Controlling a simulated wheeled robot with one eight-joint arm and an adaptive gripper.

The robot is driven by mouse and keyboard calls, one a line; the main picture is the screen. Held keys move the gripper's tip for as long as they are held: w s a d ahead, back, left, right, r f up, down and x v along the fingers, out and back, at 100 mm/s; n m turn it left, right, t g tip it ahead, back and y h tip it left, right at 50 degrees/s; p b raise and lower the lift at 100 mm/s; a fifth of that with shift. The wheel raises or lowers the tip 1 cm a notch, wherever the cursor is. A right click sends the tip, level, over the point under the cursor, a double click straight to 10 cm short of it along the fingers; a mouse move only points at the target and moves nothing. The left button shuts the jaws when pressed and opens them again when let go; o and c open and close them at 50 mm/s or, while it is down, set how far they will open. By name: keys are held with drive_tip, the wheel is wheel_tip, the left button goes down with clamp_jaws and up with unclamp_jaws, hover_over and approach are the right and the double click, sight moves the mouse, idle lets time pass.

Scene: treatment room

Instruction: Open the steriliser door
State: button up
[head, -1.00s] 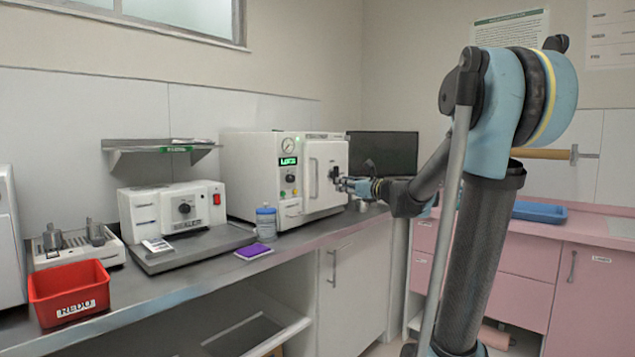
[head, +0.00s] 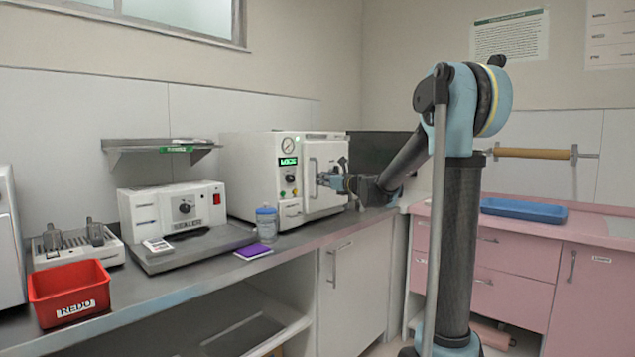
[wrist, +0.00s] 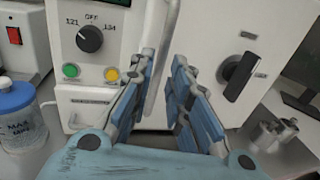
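The white steriliser (head: 262,165) stands on the counter, with a green display and a gauge on its front. Its door (head: 332,150) looks closed. A pale upright bar handle (wrist: 161,60) runs down the door's left side. A black latch knob (wrist: 239,76) sits tilted on the door to the right of the handle. My gripper (head: 322,179) is at the handle, and in the wrist view its fingers (wrist: 165,75) are spread apart. The handle shows in the gap between them, nearer the left finger. I cannot tell whether either finger touches it.
A blue-lidded jar (head: 266,225) and a purple pad (head: 252,251) stand on the counter (head: 290,242) left of the door. Metal canisters (wrist: 270,136) are right of my gripper. A dark monitor (head: 375,150) is behind the door side. The floor in front looks clear.

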sight(317, 195)
drive_tip(key=shift+x, duration=2.25)
drive_tip(key=shift+c, duration=0.4)
clamp_jaws()
drive_tip(key=shift+d, duration=0.1)
